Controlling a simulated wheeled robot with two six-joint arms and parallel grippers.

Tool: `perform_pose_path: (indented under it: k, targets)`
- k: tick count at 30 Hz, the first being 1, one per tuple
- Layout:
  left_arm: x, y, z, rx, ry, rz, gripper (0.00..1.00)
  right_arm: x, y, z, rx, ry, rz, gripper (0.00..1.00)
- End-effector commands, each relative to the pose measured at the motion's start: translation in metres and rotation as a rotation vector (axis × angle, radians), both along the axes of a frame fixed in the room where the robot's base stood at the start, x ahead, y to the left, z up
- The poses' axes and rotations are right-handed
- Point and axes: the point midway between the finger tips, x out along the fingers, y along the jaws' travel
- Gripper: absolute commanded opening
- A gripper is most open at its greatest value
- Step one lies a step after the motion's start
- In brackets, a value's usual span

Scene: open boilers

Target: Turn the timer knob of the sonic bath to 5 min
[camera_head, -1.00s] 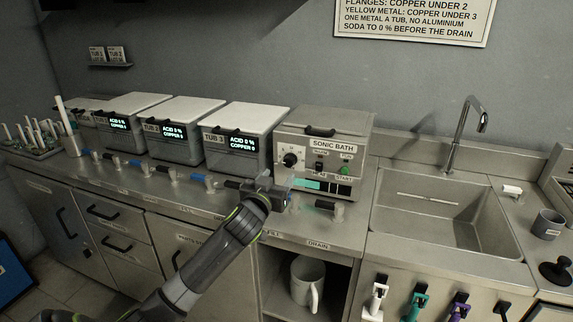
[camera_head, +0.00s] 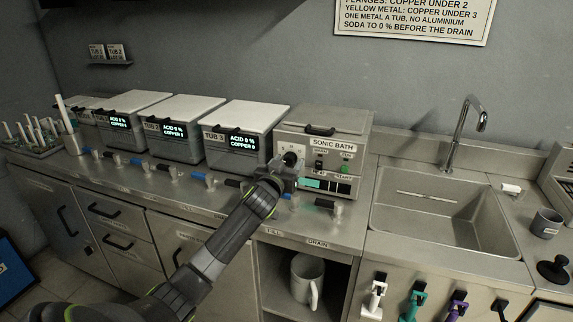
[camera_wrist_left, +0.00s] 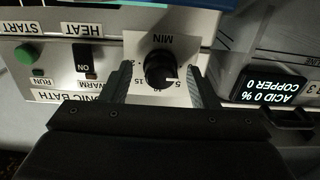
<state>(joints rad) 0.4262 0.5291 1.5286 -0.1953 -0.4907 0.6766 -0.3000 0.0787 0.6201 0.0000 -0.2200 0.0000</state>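The sonic bath (camera_head: 325,122) is a grey metal box with a lid and a front panel. Its black timer knob (camera_head: 290,158) sits on a pale dial plate at the panel's upper left. My left gripper (camera_head: 283,170) is just in front of and below the knob. In the left wrist view, which is upside down, the knob (camera_wrist_left: 159,68) lies between the two fingers of my left gripper (camera_wrist_left: 163,82). They are open, with a visible gap on each side of the knob. I cannot read the pointer's exact setting. My right gripper is out of view.
The heat switch (camera_wrist_left: 88,60) and green start button (camera_wrist_left: 28,53) are beside the dial on the panel. Tub 3 (camera_head: 243,118) stands left of the bath. Valve handles line the counter's front edge. The sink (camera_head: 440,215) is at the right.

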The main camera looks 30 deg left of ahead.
Motion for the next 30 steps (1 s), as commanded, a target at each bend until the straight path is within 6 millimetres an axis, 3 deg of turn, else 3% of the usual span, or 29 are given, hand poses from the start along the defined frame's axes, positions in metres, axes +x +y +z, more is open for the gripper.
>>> perform_pose_path:
  k: [1, 10, 20, 30]
  targets:
    - [0.0, 0.0, 0.0, 0.0, 0.0, 0.0, 0.48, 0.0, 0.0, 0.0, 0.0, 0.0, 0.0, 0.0]
    - [0.0, 0.0, 0.0, 0.0, 0.0, 0.0, 0.1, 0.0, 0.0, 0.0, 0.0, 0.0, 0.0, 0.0]
    - [0.0, 0.0, 0.001, 0.055, 0.014, 0.0, 0.1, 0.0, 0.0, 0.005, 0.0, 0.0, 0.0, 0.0]
    - [0.0, 0.0, 0.003, 0.293, 0.071, 0.001, 0.1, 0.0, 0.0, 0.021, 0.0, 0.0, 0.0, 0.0]
